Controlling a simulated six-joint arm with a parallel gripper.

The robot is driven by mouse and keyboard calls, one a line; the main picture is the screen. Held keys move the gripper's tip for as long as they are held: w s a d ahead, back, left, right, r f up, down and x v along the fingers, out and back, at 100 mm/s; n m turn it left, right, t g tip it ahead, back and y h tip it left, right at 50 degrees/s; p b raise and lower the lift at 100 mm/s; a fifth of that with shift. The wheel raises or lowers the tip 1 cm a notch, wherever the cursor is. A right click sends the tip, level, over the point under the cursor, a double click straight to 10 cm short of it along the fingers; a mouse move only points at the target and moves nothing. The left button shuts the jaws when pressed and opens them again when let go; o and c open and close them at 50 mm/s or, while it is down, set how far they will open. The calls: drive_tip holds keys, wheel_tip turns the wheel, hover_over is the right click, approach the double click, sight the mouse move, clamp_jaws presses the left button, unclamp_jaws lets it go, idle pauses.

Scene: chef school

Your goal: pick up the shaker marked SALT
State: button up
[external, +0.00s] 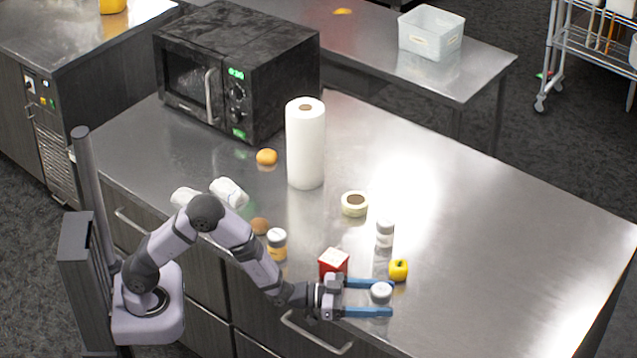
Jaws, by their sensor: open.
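My gripper (391,298) is low over the front edge of the steel counter, its two blue fingers open and pointing right. A small round white-topped thing (381,291) shows between the fingers, nearer the upper one; I cannot tell whether a finger touches it. A white shaker-like container (385,234) stands upright behind the gripper, beyond the yellow apple. Another container with a white cap and yellow-orange body (277,244) stands left, near my arm. No SALT marking is readable on any of them, so I cannot tell which is the salt shaker.
A red-and-white box (333,263) stands just behind the gripper, and a yellow apple (398,270) is close by on the right. The counter's right side is clear.

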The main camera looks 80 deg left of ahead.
drive_tip(key=shift+c, duration=0.4)
drive_tip(key=c, duration=1.2)
drive_tip(key=shift+r, duration=0.1)
wheel_tip(320, 180, up, 10)
drive_tip(key=shift+f+b, duration=0.1)
drive_tip(key=shift+b, duration=0.2)
